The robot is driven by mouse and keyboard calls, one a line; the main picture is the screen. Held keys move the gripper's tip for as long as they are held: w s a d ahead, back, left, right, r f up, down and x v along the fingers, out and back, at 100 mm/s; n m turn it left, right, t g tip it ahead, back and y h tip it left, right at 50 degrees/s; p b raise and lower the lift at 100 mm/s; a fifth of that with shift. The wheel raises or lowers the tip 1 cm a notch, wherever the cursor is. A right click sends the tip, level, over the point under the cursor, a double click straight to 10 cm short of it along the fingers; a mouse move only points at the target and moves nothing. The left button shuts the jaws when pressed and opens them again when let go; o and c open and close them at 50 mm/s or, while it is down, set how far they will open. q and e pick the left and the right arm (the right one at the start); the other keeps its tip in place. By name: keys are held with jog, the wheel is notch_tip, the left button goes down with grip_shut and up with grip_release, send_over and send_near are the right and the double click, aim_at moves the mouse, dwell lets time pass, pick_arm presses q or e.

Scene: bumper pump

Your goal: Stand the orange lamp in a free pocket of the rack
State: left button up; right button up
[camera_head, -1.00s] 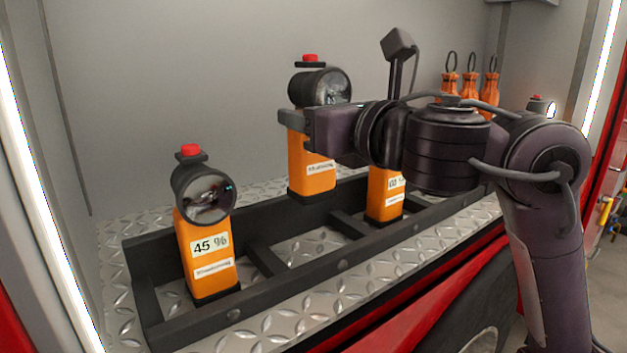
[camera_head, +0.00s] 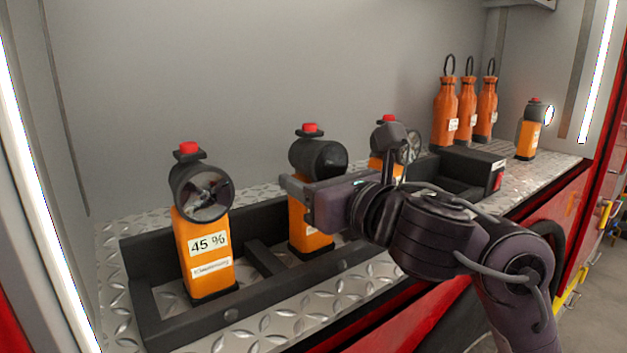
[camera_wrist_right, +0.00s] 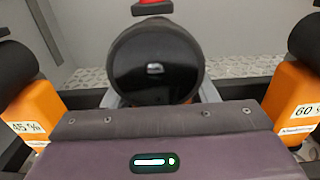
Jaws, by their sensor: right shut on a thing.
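The orange lamp (camera_head: 310,228) has a black round head and a red knob. It stands upright in the middle pocket of the dark rack (camera_head: 180,330), its lower end down between the rails. I cannot tell if it rests on the pocket floor. My right gripper (camera_head: 299,190) is shut on it just below the head. In the right wrist view the lamp's head (camera_wrist_right: 157,62) sits between the grey fingers (camera_wrist_right: 160,98). My left gripper is out of view.
A 45 % lamp (camera_head: 205,245) stands in the left pocket. Another lamp (camera_head: 385,165) stands in the right one, partly behind my arm. Several things stand further right: orange bottles (camera_head: 466,108), a black box (camera_head: 470,170) and a lit lamp (camera_head: 530,138).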

jog(key=shift+f, duration=0.1)
jog(key=o, duration=1.3)
jog(key=shift+o, duration=0.2)
jog(key=v, duration=1.2)
